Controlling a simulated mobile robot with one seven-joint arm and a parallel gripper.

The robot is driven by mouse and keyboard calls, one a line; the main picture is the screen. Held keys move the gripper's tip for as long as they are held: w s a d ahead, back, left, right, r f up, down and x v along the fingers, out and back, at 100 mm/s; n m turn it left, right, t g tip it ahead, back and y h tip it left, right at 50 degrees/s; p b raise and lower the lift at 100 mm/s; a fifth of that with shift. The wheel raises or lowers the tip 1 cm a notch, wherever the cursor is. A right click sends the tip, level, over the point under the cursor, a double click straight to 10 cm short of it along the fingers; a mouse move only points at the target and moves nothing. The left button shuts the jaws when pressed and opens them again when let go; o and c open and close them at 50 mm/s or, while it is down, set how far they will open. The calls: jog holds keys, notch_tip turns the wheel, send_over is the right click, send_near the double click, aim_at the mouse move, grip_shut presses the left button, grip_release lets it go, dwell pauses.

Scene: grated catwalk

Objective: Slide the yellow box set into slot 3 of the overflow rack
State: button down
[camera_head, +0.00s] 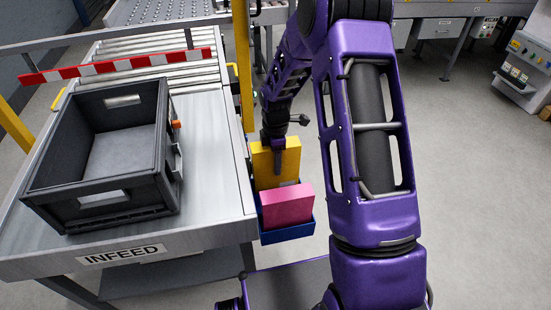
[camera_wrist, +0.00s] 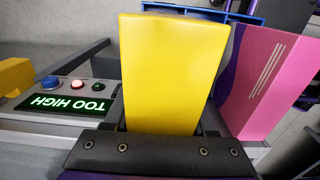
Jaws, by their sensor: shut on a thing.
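The yellow box set (camera_head: 263,168) is upright between my gripper's fingers (camera_head: 278,166), just right of the infeed table. It also fills the middle of the wrist view (camera_wrist: 170,70), with my gripper shut on it. A blue rack (camera_head: 288,234) is below and holds a pink box (camera_head: 287,206) in front of the yellow one. The pink box is on the right in the wrist view (camera_wrist: 262,85), and a blue rack edge (camera_wrist: 205,12) shows behind. The yellow box's lower end is hidden, so I cannot tell how far it is in a slot. Slot numbers are not visible.
A black crate (camera_head: 103,150) stands on the infeed table (camera_head: 215,215), left of the rack. A yellow post (camera_head: 243,65) rises close behind. A lit panel reading "TOO HIGH" (camera_wrist: 63,103) has buttons above it. Open floor (camera_head: 470,200) lies right.

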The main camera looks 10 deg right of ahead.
jog(key=shift+f, duration=2.4)
grip_release()
notch_tip(320, 180, up, 8)
jog(key=p, duration=0.5)
dwell(0.5)
